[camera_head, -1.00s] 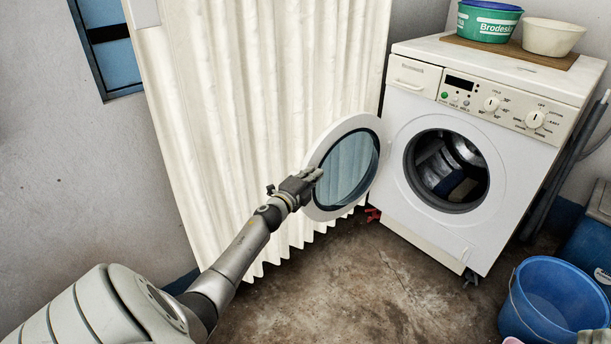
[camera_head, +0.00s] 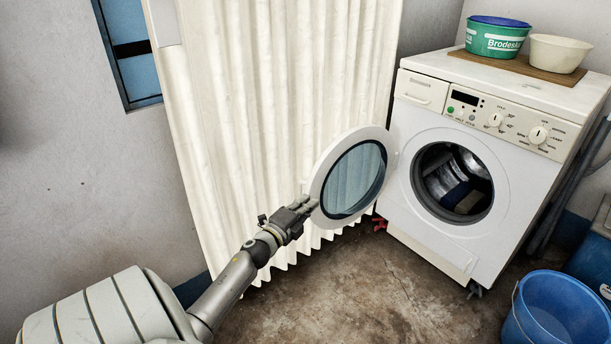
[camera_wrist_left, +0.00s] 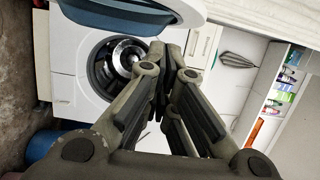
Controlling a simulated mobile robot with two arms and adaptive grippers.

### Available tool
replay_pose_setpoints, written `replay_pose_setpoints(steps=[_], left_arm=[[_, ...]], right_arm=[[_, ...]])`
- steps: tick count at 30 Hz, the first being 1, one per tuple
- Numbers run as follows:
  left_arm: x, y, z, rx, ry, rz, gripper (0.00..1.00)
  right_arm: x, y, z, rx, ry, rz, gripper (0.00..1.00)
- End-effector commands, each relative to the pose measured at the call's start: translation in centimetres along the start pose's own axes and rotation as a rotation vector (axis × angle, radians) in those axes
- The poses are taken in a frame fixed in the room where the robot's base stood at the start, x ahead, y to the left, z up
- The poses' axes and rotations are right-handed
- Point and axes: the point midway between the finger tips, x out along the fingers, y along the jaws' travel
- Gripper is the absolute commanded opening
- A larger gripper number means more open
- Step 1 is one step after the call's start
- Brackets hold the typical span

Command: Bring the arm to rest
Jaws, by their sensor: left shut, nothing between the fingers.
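My left gripper (camera_head: 309,202) is at the end of my left arm, which comes in from the lower left. It is shut and empty, close to the lower left rim of the open washing machine door (camera_head: 321,180). I cannot tell whether it touches the rim. In the left wrist view the fingers (camera_wrist_left: 160,75) are together, with the washing machine (camera_wrist_left: 68,65) behind them. The white washing machine (camera_head: 425,235) stands at the right with its round door swung open to the left. Dark and blue cloth lies in the drum (camera_head: 455,185). My right gripper is not in view.
A pale curtain (camera_head: 260,90) hangs behind my arm and the door. A green tub (camera_head: 490,40) and a cream bowl (camera_head: 556,52) stand on the machine. A blue bucket (camera_head: 560,310) is on the floor at lower right. Bare floor (camera_head: 370,285) lies before the machine.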

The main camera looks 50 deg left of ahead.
Motion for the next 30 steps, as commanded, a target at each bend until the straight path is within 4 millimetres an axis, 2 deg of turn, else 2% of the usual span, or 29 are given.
replay_pose_setpoints(steps=[10,14,17,20,21,24,27,30], left_arm=[[-0.7,0.0,0.0,-0.002,0.0,-0.001,0.0],[-1.1,-0.3,-2.2,-0.068,0.01,-0.005,0.0],[-2.2,-0.8,-6.3,-0.21,0.025,-0.002,0.0],[-4.4,-1.6,-12.0,-0.429,0.048,0.024,0.0],[-5.5,-1.8,-14.4,-0.528,0.057,0.046,0.0],[-8.4,-2.7,-19.7,-0.759,0.078,0.115,0.0],[-10.9,-3.6,-23.7,-0.937,0.096,0.185,0.0],[-13.0,-4.5,-26.6,-1.071,0.11,0.248,0.0]], right_arm=[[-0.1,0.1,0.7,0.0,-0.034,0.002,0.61],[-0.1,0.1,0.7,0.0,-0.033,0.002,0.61],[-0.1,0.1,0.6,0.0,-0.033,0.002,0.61],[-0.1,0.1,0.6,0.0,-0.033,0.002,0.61],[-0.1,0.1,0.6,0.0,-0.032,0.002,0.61],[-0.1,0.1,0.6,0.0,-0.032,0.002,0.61],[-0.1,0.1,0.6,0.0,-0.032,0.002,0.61],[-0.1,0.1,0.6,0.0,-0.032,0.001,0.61]])
